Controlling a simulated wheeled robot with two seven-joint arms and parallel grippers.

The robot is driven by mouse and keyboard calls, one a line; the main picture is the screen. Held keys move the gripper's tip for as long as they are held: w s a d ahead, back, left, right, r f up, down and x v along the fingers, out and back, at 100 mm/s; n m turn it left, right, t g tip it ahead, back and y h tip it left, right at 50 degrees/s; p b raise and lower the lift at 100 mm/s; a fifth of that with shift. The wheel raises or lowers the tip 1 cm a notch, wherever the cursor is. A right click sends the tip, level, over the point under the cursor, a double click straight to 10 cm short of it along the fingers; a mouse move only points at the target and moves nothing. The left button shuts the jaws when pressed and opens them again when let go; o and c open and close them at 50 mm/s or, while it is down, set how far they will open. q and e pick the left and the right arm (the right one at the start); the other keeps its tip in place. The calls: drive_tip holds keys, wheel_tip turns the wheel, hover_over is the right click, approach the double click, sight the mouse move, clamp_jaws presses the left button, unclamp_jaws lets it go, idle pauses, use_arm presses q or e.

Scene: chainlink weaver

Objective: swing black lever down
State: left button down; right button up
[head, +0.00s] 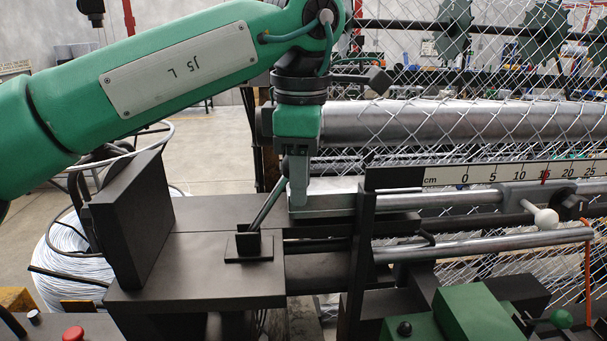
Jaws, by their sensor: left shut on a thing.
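The black lever (266,205) rises from a small square block (249,244) on the dark machine bed. It is tilted, leaning up and to the right. My left gripper (298,190) points down from above, at the lever's upper end, with its jaws shut on the lever. The fingers hide the lever's tip, so the exact grip is hard to see. My right gripper is not in view.
A dark upright plate (130,220) stands left of the lever. A ruler scale (500,173), steel rods and a white knob (546,218) lie to the right. Chain-link mesh (440,110) hangs behind. A green block (478,313) and red button (73,334) are in front.

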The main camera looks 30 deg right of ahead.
use_arm(q)
drive_tip(key=c, duration=1.1)
unclamp_jaws()
drive_tip(key=shift+w+a, duration=0.1)
drive_tip(key=shift+a, duration=0.05)
drive_tip(key=shift+w+a, duration=0.1)
drive_tip(key=shift+a, duration=0.1)
drive_tip(key=shift+d+r, duration=0.2)
drive_tip(key=shift+r, duration=0.25)
wheel_tip(320, 180, up, 6)
drive_tip(key=shift+a+r+b, duration=0.15)
drive_tip(key=shift+r+b, duration=0.1)
drive_tip(key=shift+b, duration=0.6)
drive_tip(key=shift+s+a+r+p, duration=0.15)
drive_tip(key=shift+r+p, duration=0.1)
drive_tip(key=shift+r, duration=1.35)
drive_tip(key=shift+s+d+r+p, duration=0.1)
drive_tip(key=shift+s+r+p, duration=0.1)
drive_tip(key=shift+r, duration=1.4)
drive_tip(key=shift+w, duration=0.1)
